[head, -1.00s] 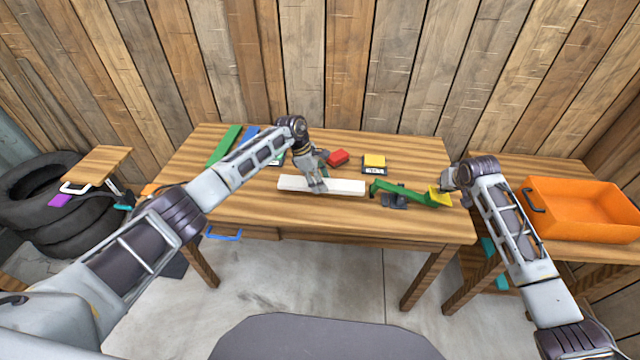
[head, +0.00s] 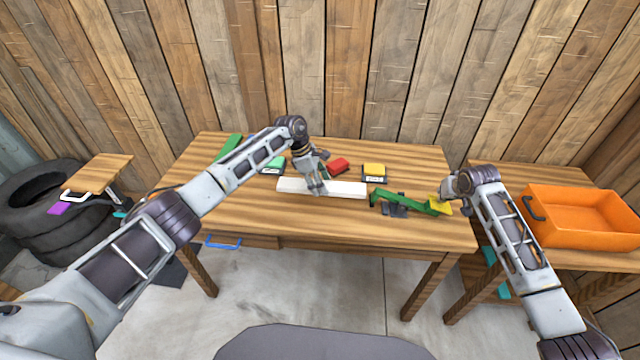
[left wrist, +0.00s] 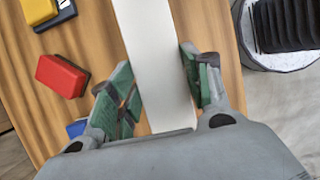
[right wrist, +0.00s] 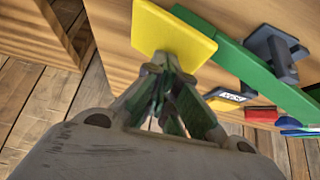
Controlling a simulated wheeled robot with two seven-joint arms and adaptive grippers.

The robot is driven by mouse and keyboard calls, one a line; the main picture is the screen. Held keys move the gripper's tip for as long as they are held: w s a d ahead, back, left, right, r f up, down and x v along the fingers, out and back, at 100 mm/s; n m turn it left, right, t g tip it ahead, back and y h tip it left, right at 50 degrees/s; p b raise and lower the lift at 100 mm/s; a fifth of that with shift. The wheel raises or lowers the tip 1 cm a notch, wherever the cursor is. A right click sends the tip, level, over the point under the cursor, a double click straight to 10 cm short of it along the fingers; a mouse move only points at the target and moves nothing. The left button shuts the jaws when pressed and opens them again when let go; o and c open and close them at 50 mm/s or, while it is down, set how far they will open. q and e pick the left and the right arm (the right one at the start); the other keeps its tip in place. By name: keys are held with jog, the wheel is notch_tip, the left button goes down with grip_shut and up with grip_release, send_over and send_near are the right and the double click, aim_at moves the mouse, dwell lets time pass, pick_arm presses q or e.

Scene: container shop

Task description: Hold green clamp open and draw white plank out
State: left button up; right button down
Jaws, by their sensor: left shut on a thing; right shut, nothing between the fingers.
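The white plank (head: 345,189) lies flat along the table, and it also shows in the left wrist view (left wrist: 150,35). My left gripper (head: 318,187) is shut on the plank near its middle, with one finger on each side. The green clamp (head: 408,200) stands at the plank's right end on a dark base (head: 395,211). I cannot tell whether its jaw touches the plank. The clamp's lever ends in a yellow pad (right wrist: 172,32). My right gripper (right wrist: 165,75) is shut and empty, its tips at the pad's near edge; contact is unclear.
A red block (head: 338,165), a yellow block (head: 374,169) and green pieces lie behind the plank on the table (head: 330,220). An orange crate (head: 585,240) stands on the right side table. The table's front strip is clear.

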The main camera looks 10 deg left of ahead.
notch_tip(320, 180, up, 9)
dwell(1.9)
jog(key=shift+f, duration=0.1)
dwell(0.6)
